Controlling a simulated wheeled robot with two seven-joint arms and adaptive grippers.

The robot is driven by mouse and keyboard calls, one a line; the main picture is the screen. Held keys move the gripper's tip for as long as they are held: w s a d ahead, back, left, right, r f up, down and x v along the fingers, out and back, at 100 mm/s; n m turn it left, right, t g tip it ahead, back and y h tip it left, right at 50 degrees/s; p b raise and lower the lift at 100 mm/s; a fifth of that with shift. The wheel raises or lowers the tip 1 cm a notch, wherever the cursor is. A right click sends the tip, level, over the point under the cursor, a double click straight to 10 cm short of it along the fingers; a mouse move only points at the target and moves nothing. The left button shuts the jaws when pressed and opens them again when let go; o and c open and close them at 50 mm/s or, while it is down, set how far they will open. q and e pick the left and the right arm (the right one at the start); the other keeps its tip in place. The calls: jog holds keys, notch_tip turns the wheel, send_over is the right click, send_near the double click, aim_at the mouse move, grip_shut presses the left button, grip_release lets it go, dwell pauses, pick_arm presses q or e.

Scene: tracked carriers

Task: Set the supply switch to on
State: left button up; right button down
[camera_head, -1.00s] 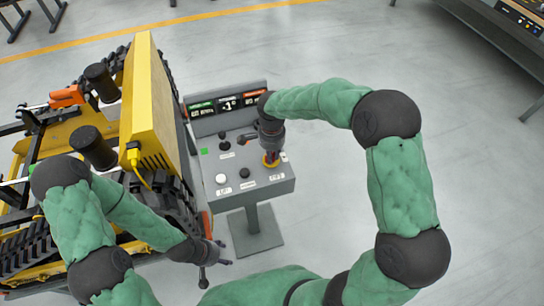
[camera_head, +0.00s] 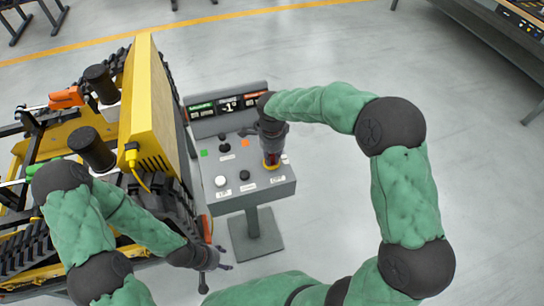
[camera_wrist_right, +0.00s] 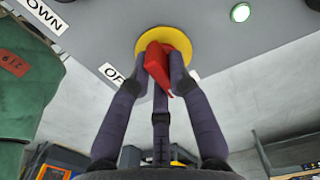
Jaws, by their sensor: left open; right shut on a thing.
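The supply switch is a red handle (camera_wrist_right: 156,66) on a round yellow plate (camera_wrist_right: 168,40), set in the top of a grey control box (camera_head: 243,199). My right gripper (camera_head: 271,160) is over the switch at the box's right side. In the right wrist view, my right gripper (camera_wrist_right: 160,75) is shut on the red handle, with fingers on both sides of it. A partly hidden label starting "OF" (camera_wrist_right: 112,73) lies beside the plate. My left gripper (camera_head: 218,257) is open and empty, low in front of the box and apart from it.
The box also carries a white button (camera_head: 220,181), a black button (camera_head: 245,175), black knobs and a display panel (camera_head: 228,108). A yellow tracked machine (camera_head: 150,110) stands close on the left.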

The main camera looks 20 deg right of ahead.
aim_at(272, 156)
jog(key=c, duration=1.1)
grip_release()
jog(key=shift+c, duration=0.2)
notch_tip(272, 156, up, 12)
